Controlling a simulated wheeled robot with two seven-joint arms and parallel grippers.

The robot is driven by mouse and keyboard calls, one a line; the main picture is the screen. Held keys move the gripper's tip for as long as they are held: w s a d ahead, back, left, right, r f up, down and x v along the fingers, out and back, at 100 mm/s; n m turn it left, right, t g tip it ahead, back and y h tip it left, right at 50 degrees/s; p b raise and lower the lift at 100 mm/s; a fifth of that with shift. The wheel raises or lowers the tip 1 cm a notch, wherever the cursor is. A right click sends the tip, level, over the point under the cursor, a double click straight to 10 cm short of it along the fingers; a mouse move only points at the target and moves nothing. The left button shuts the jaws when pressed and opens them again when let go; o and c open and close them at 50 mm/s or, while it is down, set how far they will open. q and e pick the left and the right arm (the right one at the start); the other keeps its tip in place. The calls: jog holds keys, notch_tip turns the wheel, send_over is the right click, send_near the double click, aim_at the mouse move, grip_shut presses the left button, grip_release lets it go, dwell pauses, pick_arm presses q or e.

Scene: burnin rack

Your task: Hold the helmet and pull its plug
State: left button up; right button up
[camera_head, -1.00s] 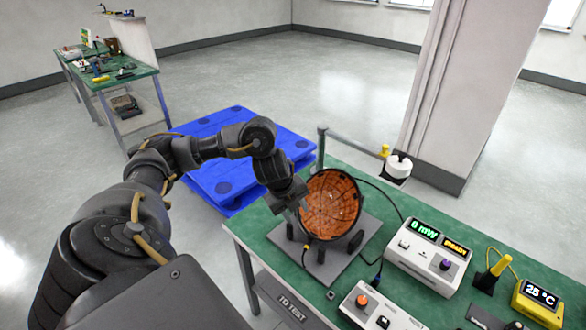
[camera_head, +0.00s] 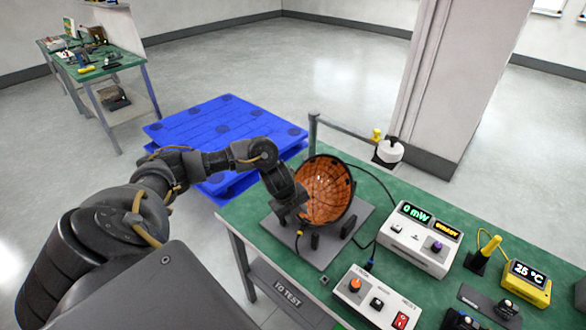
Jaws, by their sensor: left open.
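The helmet (camera_head: 326,188) is a dark shell with an orange, gridded inside. It stands tilted on a grey plate (camera_head: 330,246) on the green bench, its open side facing me. My left gripper (camera_head: 292,213) is open at the helmet's lower left rim; its fingertips are partly hidden, and I cannot tell whether they touch it. A small yellow connector (camera_head: 299,233) on a dark cable shows below the gripper. I cannot tell which one is the task's plug. My right gripper is not in view.
A meter box (camera_head: 420,238) reading 0 mW, a switch box (camera_head: 375,300) and a yellow 25 °C unit (camera_head: 526,283) stand right of the plate. A post with a rail (camera_head: 345,135) rises behind the helmet. A blue pallet (camera_head: 225,130) lies on the floor beyond.

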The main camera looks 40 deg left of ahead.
pick_arm(q)
jog(key=shift+w+f, duration=0.1)
jog(key=shift+f, duration=0.1)
grip_shut()
dwell(0.7)
dwell(0.4)
grip_release()
